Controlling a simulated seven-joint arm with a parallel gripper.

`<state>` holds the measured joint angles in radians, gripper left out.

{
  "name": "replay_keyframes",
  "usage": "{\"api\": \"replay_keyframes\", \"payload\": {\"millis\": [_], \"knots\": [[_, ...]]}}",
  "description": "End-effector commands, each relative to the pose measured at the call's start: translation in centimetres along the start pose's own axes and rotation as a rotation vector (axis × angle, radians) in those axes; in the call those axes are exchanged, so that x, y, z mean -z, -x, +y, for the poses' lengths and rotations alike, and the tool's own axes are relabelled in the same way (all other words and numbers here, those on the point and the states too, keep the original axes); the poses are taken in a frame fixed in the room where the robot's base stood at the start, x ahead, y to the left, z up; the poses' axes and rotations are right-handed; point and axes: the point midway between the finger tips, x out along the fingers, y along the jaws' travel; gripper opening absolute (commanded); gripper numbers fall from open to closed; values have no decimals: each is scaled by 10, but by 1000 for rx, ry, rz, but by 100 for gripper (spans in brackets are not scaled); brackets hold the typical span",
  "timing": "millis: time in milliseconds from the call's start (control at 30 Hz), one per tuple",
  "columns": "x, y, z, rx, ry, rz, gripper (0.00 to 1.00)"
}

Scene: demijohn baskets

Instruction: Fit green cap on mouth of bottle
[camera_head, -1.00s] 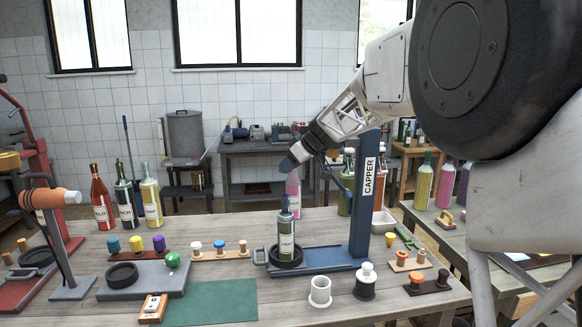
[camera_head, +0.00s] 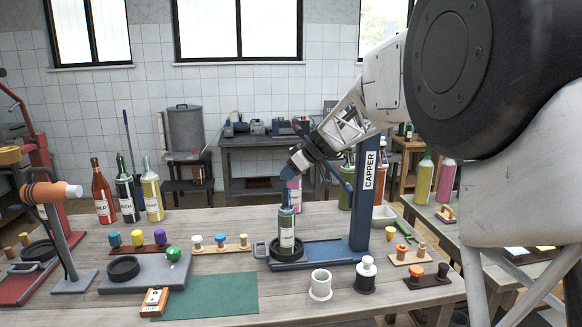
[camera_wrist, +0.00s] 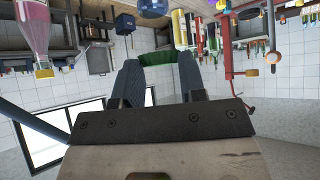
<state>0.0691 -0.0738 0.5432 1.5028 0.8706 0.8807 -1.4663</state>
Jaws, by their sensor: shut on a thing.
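A dark green bottle (camera_head: 287,238) with a pale label stands upright on the base of the blue capper (camera_head: 363,205). The cap is hard to make out in the head view. I cannot tell whether it touches the mouth.
Several loose caps stand on racks (camera_head: 222,250) left of the bottle and on the right. A grey block (camera_head: 145,275) with a green knob (camera_head: 173,253) and a green mat (camera_head: 210,297) lie to the front left. White and black cups (camera_head: 320,285) stand in front. The capper's post rises close on the right.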

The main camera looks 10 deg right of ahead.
Motion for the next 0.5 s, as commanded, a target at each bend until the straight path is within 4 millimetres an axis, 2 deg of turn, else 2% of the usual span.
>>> {"api": "replay_keyframes", "payload": {"millis": [500], "knots": [[-16,-16,0,1,0,0,16]]}}
